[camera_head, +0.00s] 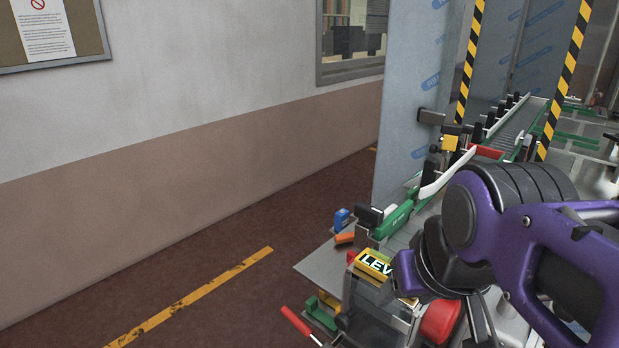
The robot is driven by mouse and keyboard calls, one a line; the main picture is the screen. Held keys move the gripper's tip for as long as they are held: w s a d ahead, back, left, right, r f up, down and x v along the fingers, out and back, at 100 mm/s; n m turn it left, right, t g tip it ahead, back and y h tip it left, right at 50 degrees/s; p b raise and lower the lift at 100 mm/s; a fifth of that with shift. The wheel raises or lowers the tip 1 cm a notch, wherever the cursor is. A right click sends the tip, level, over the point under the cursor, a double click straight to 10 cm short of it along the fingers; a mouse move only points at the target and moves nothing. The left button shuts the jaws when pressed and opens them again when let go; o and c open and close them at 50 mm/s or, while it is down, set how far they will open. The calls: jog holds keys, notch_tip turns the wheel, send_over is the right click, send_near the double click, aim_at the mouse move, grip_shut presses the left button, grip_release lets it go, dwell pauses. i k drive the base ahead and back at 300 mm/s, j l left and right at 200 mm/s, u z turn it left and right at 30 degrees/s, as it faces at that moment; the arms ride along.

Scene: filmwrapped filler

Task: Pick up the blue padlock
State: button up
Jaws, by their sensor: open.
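A small blue object (342,217), which looks like the blue padlock, stands at the far left corner of the grey worktop, beside an orange item. It is small in the head view, so its details are hard to make out. My purple and black arm reaches in from the right. My gripper (478,318) shows only in part below the black wrist, as dark fingers that look open and empty. It is to the right of the blue object and nearer to the camera, well apart from it. My arm hides part of the worktop.
A yellow "LEV" box (373,265), a red round part (440,320) and a red-handled tool (296,322) crowd the near side. A green and white machine part (398,217) and a conveyor (515,125) lie behind. A tall film-covered panel (408,95) stands behind the blue object. The floor at left is clear.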

aim_at(342, 215)
jog(key=i+j+z, duration=0.15)
jog(key=j+z, duration=0.2)
jog(key=i+j+z, duration=0.1)
jog(key=j+z, duration=0.55)
jog(key=i+j+z, duration=0.1)
jog(key=j+z, duration=0.6)
jog(key=j, duration=0.15)
jog(key=i+j+z, duration=0.1)
jog(key=j+z, duration=0.2)
jog(key=j, duration=0.15)
jog(key=j+z, duration=0.95)
jog(key=k+j+z, duration=0.1)
jog(key=j+z, duration=0.2)
jog(key=k+j+z, duration=0.1)
jog(key=j+z, duration=0.25)
jog(key=k+j+z, duration=0.3)
jog(key=j, duration=0.15)
jog(key=i, duration=0.1)
